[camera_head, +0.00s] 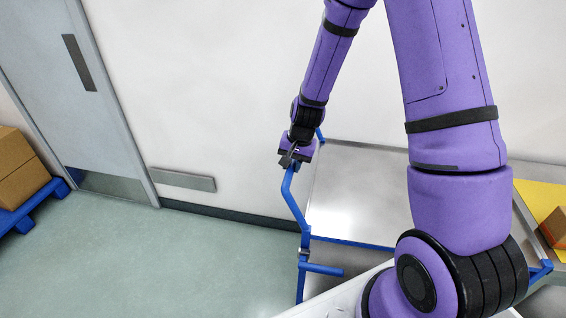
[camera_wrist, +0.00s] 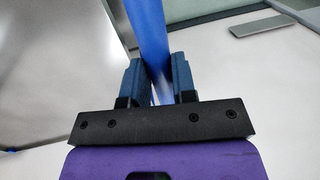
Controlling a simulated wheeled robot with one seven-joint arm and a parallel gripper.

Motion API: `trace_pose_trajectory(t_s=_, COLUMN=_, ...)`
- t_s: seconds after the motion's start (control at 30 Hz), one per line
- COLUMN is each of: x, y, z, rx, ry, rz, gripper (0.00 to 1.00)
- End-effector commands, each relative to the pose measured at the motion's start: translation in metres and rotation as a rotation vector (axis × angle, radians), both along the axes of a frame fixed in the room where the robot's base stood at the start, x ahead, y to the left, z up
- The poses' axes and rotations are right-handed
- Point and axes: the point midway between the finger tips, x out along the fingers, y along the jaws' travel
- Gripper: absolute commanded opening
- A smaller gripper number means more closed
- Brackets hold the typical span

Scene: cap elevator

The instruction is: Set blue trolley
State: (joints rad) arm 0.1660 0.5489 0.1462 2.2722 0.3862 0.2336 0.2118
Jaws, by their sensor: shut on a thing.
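The blue trolley has a blue tube frame and a bare grey metal top (camera_head: 355,190), which stands against the wall in the head view. Its blue handle bar (camera_head: 291,196) bends up along the left side of the top. My gripper (camera_head: 295,154) is at the upper end of this bar. In the wrist view my gripper (camera_wrist: 158,80) is shut on the blue bar (camera_wrist: 149,35), which runs up between the two fingers. The lower right of the trolley is hidden behind my purple arm.
A closed grey door (camera_head: 75,90) is at the left. Cardboard boxes (camera_head: 20,170) sit on a blue pallet (camera_head: 30,205) at the far left. A yellow surface (camera_head: 540,195) with a small brown box (camera_head: 555,226) is at the right. The green floor (camera_head: 190,255) left of the trolley is clear.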

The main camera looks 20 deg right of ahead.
Motion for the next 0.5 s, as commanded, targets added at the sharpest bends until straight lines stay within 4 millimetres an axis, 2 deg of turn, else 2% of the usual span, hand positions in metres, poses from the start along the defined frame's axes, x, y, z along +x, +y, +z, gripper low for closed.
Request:
trace_pose_trajectory(t_s=0.47, x=-0.0049, y=-0.006, z=-0.0005, rx=-0.001, ry=0.004, rz=-0.001, gripper=0.0)
trace_pose_trajectory(t_s=0.5, x=-0.005, y=-0.0062, z=-0.0006, rx=-0.001, ry=0.004, rz=-0.001, gripper=0.28)
